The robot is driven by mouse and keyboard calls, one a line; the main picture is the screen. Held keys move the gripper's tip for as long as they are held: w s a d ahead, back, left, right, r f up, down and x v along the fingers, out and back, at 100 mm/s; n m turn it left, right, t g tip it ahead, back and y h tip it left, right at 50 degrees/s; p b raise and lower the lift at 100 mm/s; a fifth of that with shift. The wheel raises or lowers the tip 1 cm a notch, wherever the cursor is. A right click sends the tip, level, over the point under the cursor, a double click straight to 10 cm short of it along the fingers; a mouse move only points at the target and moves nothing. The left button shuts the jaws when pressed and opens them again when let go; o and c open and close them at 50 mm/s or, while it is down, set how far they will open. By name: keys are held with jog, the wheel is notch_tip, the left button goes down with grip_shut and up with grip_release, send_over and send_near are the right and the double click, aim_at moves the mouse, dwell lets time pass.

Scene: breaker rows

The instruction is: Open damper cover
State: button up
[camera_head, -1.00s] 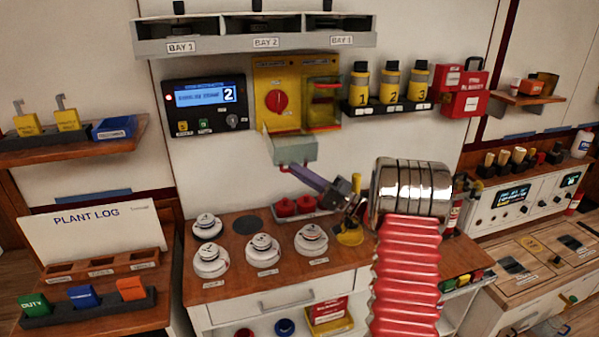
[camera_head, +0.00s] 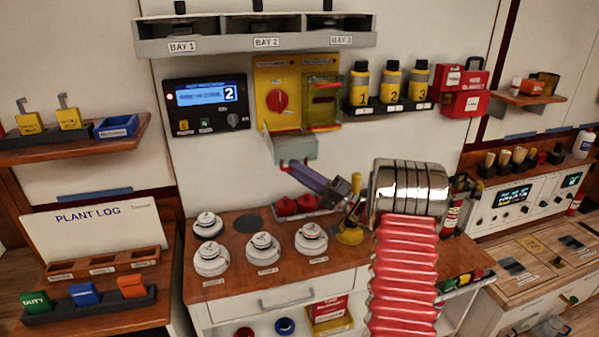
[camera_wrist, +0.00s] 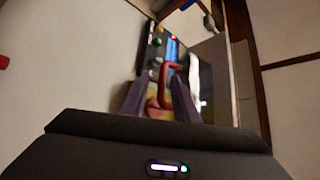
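The yellow panel (camera_head: 262,75) on the wall has a red rotary knob (camera_head: 277,100). Below it a grey-green flap (camera_head: 296,148) stands out from the wall, tilted; I take it to be the damper cover. My gripper (camera_head: 288,165) reaches its lower edge from the right, fingers pointing left. In the wrist view, a red curved handle (camera_wrist: 166,85) lies between the two fingers of my gripper (camera_wrist: 161,80), apparently touching both. The fingers look shut on it, but the contact is partly hidden. What is behind the flap is hidden.
A clear yellowish cover (camera_head: 324,100) is right of the knob. A display unit (camera_head: 207,105) is on the left, the bay shelf (camera_head: 262,40) above. Numbered bottles (camera_head: 390,85) stand at right. White stacked detectors (camera_head: 263,250) and red items (camera_head: 296,206) sit on the counter below.

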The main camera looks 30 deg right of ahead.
jog(key=shift+s+d, duration=0.1)
jog(key=v, duration=1.3)
jog(key=shift+s+d+f, duration=0.15)
jog(key=shift+s+f, duration=0.05)
